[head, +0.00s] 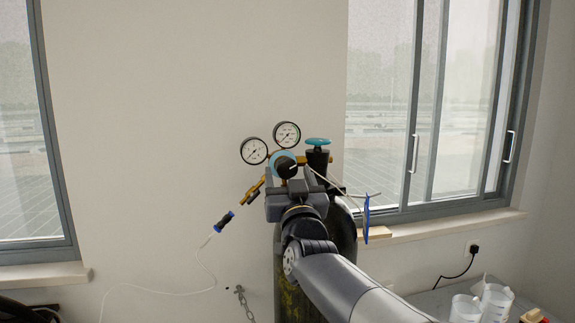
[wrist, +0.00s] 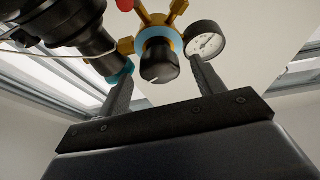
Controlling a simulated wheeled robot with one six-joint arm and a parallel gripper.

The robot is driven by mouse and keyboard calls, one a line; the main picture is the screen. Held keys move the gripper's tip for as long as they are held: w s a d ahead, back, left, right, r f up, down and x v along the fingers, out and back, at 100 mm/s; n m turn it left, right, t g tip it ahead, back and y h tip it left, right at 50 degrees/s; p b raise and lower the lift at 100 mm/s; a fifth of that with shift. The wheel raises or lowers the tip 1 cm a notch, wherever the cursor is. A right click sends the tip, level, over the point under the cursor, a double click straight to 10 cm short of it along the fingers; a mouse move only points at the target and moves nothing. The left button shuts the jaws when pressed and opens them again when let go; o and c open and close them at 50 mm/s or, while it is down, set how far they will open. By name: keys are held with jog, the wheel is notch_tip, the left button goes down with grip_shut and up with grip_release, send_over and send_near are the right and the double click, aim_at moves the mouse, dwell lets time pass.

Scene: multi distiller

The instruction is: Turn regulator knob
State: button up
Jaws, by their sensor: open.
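The regulator knob (wrist: 159,62) is black with a white mark on its face, set against a blue ring on the brass regulator body. In the head view the knob (head: 287,168) sits below two round gauges, partly hidden by my gripper. My gripper (wrist: 158,80) is open, with one finger on each side of the knob in the picture. The knob appears between and beyond the fingertips; I cannot tell whether either finger touches it. In the head view my gripper (head: 287,186) is right in front of the regulator.
Two gauges (head: 254,151) (head: 287,135) stand above the knob. A teal valve handwheel (head: 318,142) tops the dark gas cylinder (head: 345,240). A blue-handled tool (head: 224,222) on a thin tube hangs left. White beakers (head: 494,303) stand at lower right.

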jog(key=shift+x, duration=1.3)
jog(key=shift+c, duration=0.2)
jog(key=c, duration=0.9)
